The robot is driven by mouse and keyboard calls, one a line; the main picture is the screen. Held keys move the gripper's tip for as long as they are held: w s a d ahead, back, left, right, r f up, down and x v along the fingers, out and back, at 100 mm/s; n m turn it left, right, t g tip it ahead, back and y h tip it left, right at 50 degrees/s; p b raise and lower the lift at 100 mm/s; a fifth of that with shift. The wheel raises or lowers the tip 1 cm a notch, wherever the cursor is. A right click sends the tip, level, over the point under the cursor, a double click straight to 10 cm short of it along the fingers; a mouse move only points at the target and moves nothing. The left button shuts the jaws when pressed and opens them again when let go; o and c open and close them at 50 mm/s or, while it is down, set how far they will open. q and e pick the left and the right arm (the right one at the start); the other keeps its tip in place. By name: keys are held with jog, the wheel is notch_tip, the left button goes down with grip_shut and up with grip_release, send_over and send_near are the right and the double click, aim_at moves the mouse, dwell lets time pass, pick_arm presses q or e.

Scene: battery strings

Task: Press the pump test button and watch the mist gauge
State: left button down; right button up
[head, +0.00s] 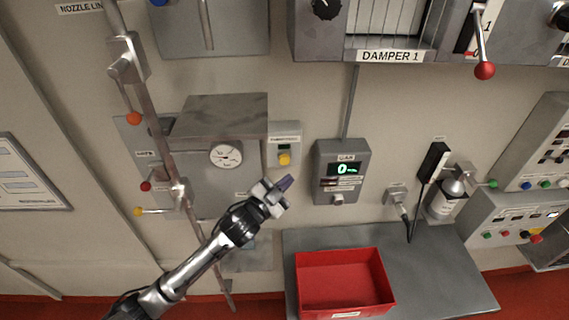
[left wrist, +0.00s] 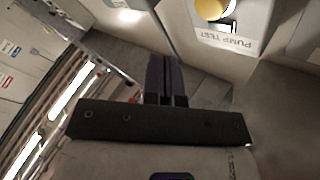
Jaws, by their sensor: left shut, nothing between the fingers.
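The pump test button is a yellow knob (head: 284,159) on a small grey wall plate labelled PUMP TEST. It also shows in the left wrist view as a yellow disc (left wrist: 211,9) at the top right, upside-down lettering below it. The mist gauge appears to be the round white dial (head: 226,156) on the grey metal box left of the button; its reading is too small to tell. My left gripper (head: 286,183) is shut and empty, just below the button in the picture and apart from it. Its fingers (left wrist: 167,78) show together in the left wrist view. My right gripper is not in view.
A GAS meter box (head: 342,171) with a green display is right of the button. A red tray (head: 345,282) stands on a grey bench (head: 433,262) below. A pipe (head: 160,130) with orange, red and yellow-tipped levers runs down at left. A red-knobbed lever (head: 484,70) hangs at upper right.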

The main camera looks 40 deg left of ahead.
aim_at(284, 159)
pick_arm(q)
jog(key=w+a, duration=0.3)
dwell(0.4)
dwell(0.6)
dwell(0.8)
jog(key=shift+w+a, duration=0.1)
jog(key=shift+a, duration=0.05)
dwell(0.5)
jog(key=shift+w+a, duration=0.15)
jog(key=shift+w, duration=0.05)
jog(key=shift+w+a, duration=0.1)
dwell(0.5)
